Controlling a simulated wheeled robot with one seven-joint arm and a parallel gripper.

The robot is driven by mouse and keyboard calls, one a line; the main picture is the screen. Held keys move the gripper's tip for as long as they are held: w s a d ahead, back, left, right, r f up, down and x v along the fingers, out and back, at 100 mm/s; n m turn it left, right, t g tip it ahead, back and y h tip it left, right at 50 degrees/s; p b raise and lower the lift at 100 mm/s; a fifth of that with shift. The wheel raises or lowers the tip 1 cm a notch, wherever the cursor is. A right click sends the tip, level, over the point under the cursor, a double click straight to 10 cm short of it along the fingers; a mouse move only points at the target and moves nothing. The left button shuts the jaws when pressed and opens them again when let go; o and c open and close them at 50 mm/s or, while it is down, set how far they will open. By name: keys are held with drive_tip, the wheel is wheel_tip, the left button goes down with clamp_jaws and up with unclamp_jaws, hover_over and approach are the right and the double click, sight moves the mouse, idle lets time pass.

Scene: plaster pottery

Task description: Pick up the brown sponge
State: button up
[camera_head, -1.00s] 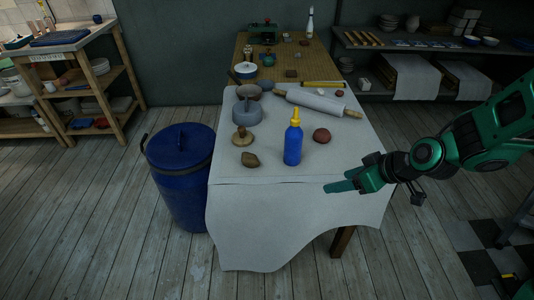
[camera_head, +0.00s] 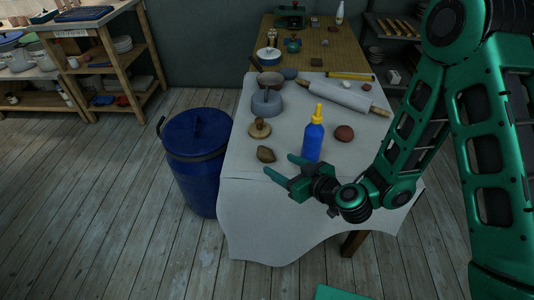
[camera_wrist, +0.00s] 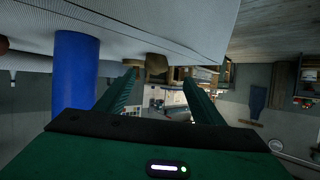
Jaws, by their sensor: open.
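The brown sponge (camera_head: 266,154) looks like a small, irregular brown lump lying near the front left edge of the white cloth-covered table. My gripper (camera_head: 280,165) is open and empty, its two fingers pointing left towards the sponge, just right of it and apart from it. In the wrist view, which looks upside down, a brown lump that appears to be the sponge (camera_wrist: 157,63) shows beyond the open fingers of my gripper (camera_wrist: 160,76), between them.
A blue bottle with a yellow tip (camera_head: 312,138) stands close behind my gripper; it also shows in the wrist view (camera_wrist: 75,70). A wooden knob-like tool (camera_head: 259,128) sits behind the sponge. A dark red ball (camera_head: 344,133) and rolling pin (camera_head: 345,95) lie farther right. A blue barrel (camera_head: 193,165) stands left.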

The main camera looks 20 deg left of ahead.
sight(271, 157)
drive_tip(key=shift+w+d+x, duration=0.1)
drive_tip(key=shift+w+x, duration=0.1)
drive_tip(key=shift+x, duration=2.15)
drive_tip(key=shift+w+d+x, duration=0.15)
drive_tip(key=shift+x, duration=2.15)
drive_tip(key=shift+r, duration=0.1)
drive_tip(key=c, duration=1.1)
